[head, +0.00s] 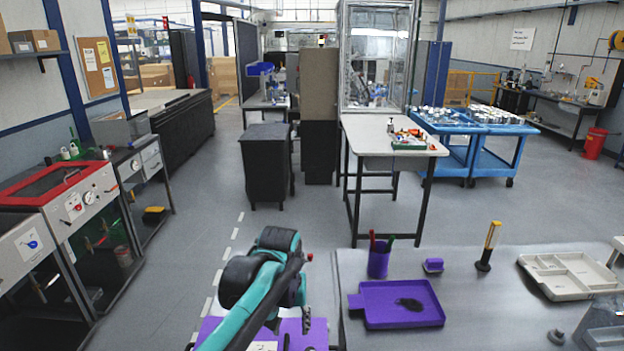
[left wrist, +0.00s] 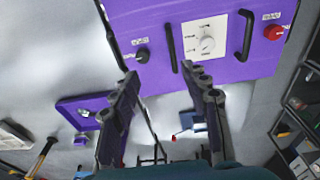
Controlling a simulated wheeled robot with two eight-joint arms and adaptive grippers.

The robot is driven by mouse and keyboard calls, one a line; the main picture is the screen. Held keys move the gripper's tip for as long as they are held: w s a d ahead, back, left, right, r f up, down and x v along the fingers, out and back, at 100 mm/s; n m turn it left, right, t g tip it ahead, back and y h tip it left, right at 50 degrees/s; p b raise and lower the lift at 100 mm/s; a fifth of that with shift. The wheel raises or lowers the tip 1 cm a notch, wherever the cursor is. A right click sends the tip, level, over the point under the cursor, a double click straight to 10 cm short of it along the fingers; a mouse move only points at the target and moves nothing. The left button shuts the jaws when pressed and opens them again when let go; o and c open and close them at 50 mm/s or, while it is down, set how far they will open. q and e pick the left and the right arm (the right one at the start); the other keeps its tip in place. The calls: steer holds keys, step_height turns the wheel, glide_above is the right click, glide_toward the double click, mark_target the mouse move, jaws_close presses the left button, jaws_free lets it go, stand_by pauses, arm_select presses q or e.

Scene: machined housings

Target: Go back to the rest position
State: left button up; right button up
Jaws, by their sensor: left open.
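My left gripper (left wrist: 158,78) is open and empty in the left wrist view, its two dark fingers apart. In the head view my left arm comes in from the bottom, and its gripper (head: 296,336) is partly hidden by the arm links. A purple panel (left wrist: 243,62) lies beyond the fingertips in the left wrist view, with a white dial, black handles, a black knob and a red knob. The same panel (head: 314,334) shows in the head view, mostly hidden under my arm. I cannot tell the exact gap to it. My right gripper is not in view.
A grey worktop (head: 480,310) at right carries a purple tray (head: 375,316) with a dark object, a purple pen cup (head: 379,262), a yellow-handled tool (head: 489,247) and a beige compartment tray (head: 570,278). Red-topped equipment (head: 75,205) stands at left. The floor ahead is open.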

arm_select(q)
steer(key=s+a+f+t+b, duration=0.2)
steer(key=s+a+f+t, duration=0.1)
steer(key=s+a, duration=0.3)
steer(key=s+a+f+t+b, duration=0.1)
steer(key=s+a+f, duration=0.4)
steer(key=s, duration=0.5)
steer(key=shift+a+f+t+b, duration=0.4)
steer(key=shift+a+t, duration=0.5)
steer(key=shift+a, duration=0.05)
